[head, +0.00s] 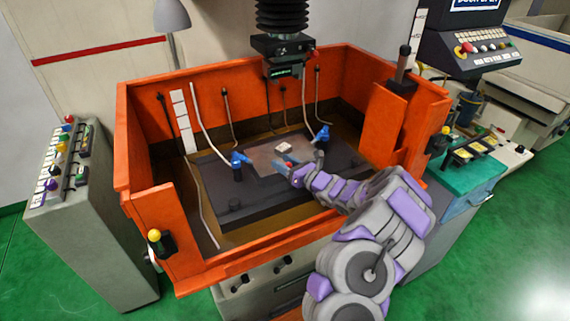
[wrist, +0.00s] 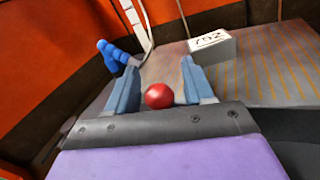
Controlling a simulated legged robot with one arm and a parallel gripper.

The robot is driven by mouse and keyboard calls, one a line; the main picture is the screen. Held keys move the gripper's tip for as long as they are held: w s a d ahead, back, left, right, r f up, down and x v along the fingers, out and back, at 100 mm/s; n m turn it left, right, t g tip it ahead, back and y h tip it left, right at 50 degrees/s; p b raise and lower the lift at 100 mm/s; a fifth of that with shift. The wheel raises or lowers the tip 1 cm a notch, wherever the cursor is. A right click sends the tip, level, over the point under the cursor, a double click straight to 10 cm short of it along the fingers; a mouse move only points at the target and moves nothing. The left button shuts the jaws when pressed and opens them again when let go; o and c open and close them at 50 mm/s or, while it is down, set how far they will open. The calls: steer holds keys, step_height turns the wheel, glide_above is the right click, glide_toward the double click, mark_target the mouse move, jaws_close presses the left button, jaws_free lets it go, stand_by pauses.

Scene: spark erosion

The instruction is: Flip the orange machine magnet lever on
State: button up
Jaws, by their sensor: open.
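The orange machine (head: 190,222) is an open-topped tank around a dark work table (head: 225,188). My gripper (head: 283,161) reaches over its front wall and is above the table. In the wrist view its two blue fingers (wrist: 160,66) are apart. A red ball (wrist: 159,96) shows between the finger bases; I cannot tell whether it is a lever's knob or whether the fingers touch it. A magnet lever cannot be clearly picked out; my arm hides part of the table's front.
Blue clamps (head: 238,161) (head: 322,134) stand on the table, with a small white block (head: 283,146) between them. The machine head (head: 284,48) hangs above. Yellow-knobbed handles (head: 155,237) (head: 445,131) sit on the tank's outer sides. A control cabinet (head: 95,220) stands at left.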

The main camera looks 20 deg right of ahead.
steer(key=shift+a, duration=0.15)
steer(key=shift+c, duration=0.7)
steer(key=shift+d, duration=0.2)
jaws_close()
steer(key=shift+f, duration=0.1)
